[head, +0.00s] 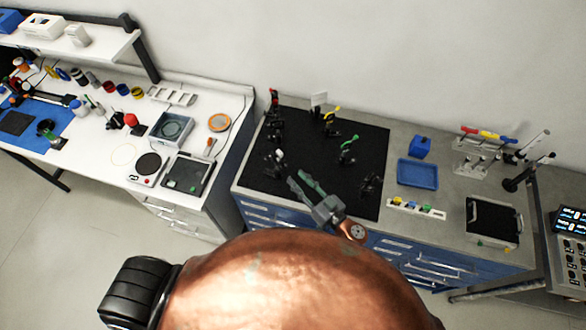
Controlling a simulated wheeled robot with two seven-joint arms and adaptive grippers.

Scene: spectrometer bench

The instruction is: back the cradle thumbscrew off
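A black optics board (330,137) lies on the middle bench and bears several small dark mounts. The cradle and its thumbscrew are too small to pick out for sure. A dark mount (275,162) stands at the board's front left, just beyond my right gripper. My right gripper (297,179) is over the front of the board, its two greenish fingers apart with nothing seen between them. I cannot tell whether it touches a mount. My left gripper is not in view.
Mounts with yellow (331,110) and green (349,141) tops and a dark mount (371,186) stand on the board. To the right are a blue tray (417,174), a blue box (420,146) and a rack (477,155). A white bench (112,150) with instruments is at left.

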